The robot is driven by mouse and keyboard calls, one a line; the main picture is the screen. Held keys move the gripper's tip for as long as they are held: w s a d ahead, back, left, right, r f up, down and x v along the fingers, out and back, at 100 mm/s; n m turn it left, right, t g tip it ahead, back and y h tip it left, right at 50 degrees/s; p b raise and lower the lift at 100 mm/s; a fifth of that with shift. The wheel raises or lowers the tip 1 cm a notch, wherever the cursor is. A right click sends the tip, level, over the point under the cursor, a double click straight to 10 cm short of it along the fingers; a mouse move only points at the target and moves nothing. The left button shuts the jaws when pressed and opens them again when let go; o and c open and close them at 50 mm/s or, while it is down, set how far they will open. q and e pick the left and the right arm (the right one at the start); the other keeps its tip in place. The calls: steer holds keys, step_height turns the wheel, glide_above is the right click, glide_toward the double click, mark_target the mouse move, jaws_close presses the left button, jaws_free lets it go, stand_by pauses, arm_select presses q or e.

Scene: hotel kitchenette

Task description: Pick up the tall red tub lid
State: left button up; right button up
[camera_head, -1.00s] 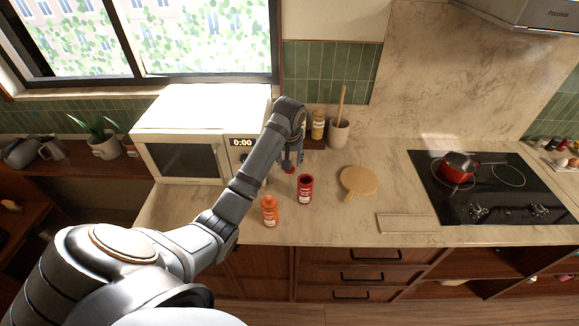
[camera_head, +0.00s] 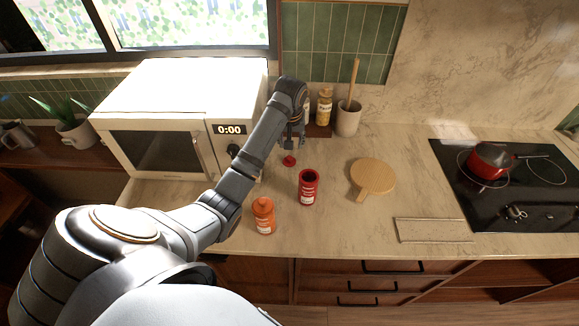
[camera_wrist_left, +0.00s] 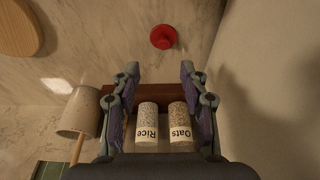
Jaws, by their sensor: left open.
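The red lid (camera_head: 289,161) lies on the counter, behind and left of the tall red tub. It also shows in the left wrist view (camera_wrist_left: 163,37), top centre, as a round red disc with a knob. The tall red tub (camera_head: 308,188) stands upright with its dark open top showing. My left gripper (camera_head: 294,140) is just beyond the lid in the head view, towards the wall. In the left wrist view its two fingers (camera_wrist_left: 159,72) are spread apart with nothing between them, and the lid is clear of the tips. My right gripper is in neither view.
An orange tub (camera_head: 264,216) stands in front of the red tub. The white microwave (camera_head: 165,120) is close on the left. A round wooden board (camera_head: 373,178) lies right. Rice (camera_wrist_left: 147,120) and Oats (camera_wrist_left: 180,118) jars and a utensil crock (camera_head: 347,118) stand behind.

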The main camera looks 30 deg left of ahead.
arm_select(q)
steer(key=p, duration=0.1)
glide_above(289, 158)
steer(key=d, duration=0.1)
steer(key=f, duration=0.5)
steer(key=shift+s+d, duration=0.15)
steer(key=shift+s, duration=0.25)
steer(key=shift+f, duration=0.15)
steer(key=shift+f+p, duration=0.15)
steer(key=shift+p, duration=0.2)
steer(key=x, duration=0.1)
steer(key=p+x, duration=0.1)
steer(key=x, duration=0.2)
steer(key=shift+s+a+f+p, duration=0.1)
steer(key=shift+a+f+p, duration=0.2)
steer(key=shift+a+f, duration=0.05)
steer(key=shift+f, duration=0.1)
steer(key=c, duration=0.9)
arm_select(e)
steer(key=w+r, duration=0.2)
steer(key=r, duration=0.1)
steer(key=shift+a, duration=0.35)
